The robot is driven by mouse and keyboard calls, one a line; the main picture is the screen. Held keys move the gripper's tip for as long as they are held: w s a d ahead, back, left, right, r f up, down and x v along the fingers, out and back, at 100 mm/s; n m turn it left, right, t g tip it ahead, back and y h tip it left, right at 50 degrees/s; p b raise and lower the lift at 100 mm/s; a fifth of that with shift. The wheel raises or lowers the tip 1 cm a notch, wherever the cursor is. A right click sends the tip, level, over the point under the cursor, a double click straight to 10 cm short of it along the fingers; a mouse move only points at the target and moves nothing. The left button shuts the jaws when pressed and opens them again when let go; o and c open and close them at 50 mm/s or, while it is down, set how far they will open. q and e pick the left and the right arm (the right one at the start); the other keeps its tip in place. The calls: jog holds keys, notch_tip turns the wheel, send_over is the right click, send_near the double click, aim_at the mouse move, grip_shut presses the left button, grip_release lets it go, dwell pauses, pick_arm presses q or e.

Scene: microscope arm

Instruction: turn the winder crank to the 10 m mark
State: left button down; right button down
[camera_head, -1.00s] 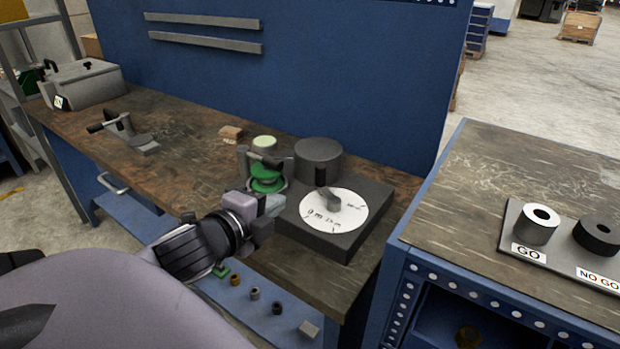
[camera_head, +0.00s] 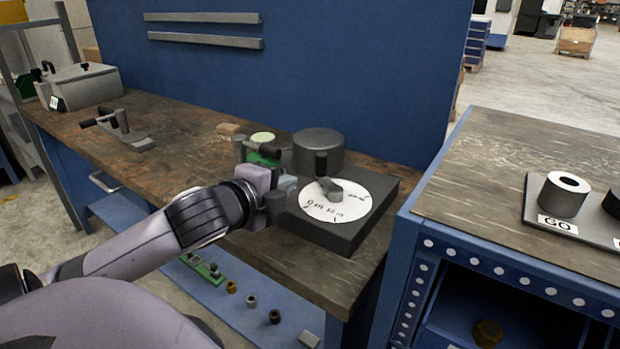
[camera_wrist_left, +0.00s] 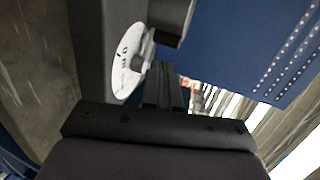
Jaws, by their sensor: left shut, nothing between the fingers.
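The winder is a dark grey block (camera_head: 345,236) near the bench's right end. It carries a white dial (camera_head: 352,207) with black marks and writing too small to read surely. A grey crank arm with an upright black handle (camera_head: 321,163) sits on the dial, toward its far left side. A grey drum (camera_head: 318,150) stands behind. My left gripper (camera_head: 288,187) is shut and empty just left of the dial, apart from the handle. In the left wrist view its fingers (camera_wrist_left: 163,85) point toward the dial (camera_wrist_left: 125,65) and drum (camera_wrist_left: 170,15). My right gripper is out of view.
A green-and-grey device (camera_head: 262,153) stands behind my left gripper, partly hidden by it. A small brown block (camera_head: 228,129) and a crank device (camera_head: 125,130) lie farther left. A second bench (camera_head: 490,170) with a ring gauge (camera_head: 564,194) stands to the right.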

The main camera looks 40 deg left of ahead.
pick_arm(q)
send_near(319, 165)
jog(key=x, duration=0.4)
jog(key=shift+w+a+f, duration=0.15)
jog(key=shift+w+f, duration=0.05)
jog(key=shift+f, duration=0.2)
jog(key=shift+w+a, duration=0.15)
jog(key=shift+w, duration=0.8)
jog(key=shift+a+p, duration=0.1)
jog(key=shift+p, duration=0.2)
jog(key=shift+w+m+h+p, duration=0.1)
jog(key=shift+m+h+p, duration=0.2)
jog(key=shift+h, duration=0.1)
jog(key=shift+w+p, duration=0.1)
jog(key=shift+p, duration=0.2)
